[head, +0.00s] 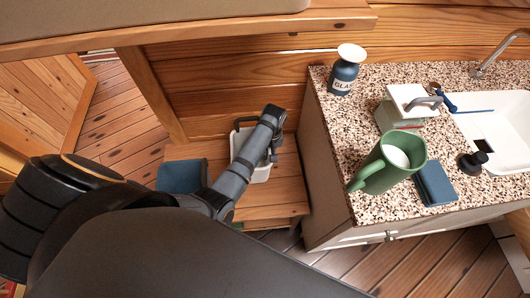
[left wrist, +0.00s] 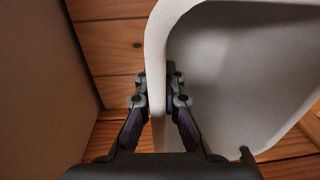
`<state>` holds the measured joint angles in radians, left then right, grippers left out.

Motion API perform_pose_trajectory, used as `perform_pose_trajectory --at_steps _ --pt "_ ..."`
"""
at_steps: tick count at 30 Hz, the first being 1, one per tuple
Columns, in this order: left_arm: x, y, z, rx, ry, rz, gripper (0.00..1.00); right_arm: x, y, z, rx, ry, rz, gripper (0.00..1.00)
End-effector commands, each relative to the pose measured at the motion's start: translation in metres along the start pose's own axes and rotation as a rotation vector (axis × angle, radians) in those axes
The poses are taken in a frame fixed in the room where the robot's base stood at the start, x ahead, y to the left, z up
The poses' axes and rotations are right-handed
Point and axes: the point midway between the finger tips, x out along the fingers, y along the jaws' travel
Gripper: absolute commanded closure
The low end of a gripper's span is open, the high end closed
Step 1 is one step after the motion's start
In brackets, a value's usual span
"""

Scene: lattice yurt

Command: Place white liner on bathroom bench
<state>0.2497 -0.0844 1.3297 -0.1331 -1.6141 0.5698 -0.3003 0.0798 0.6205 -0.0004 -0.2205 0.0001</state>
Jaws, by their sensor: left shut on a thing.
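The white liner (head: 262,174) is an open, rounded bin over the wooden bench (head: 275,206), between a blue bin and the counter. My left arm hides much of it in the head view. My left gripper (head: 268,152) is shut on the liner's rim. In the left wrist view the two fingers (left wrist: 160,98) pinch the wall of the liner (left wrist: 225,75), one inside and one outside. The liner looks about upright and empty where I see into it. I cannot tell whether its base touches the bench. My right gripper is not in view.
A blue bin (head: 181,176) stands left of the liner. The counter (head: 340,190) on the right holds a green mug (head: 388,165), a dark jar (head: 344,75), a white dispenser (head: 402,105), a blue block (head: 435,183) and a sink (head: 500,125). Bare bench shows at the front.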

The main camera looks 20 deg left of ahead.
Motion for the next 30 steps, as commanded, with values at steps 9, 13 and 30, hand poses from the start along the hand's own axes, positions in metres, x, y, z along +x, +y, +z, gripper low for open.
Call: perform_pose_trajectory --at_steps 9,13,30 --pt "0.032 0.002 0.0 0.001 -0.001 -0.001 1.0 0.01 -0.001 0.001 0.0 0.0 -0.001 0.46" --pt "0.043 0.003 0.0 0.001 0.001 0.0 1.0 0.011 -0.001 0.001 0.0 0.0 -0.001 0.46" --pt "0.045 0.003 0.0 0.001 0.001 0.0 0.71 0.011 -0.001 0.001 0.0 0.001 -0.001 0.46"
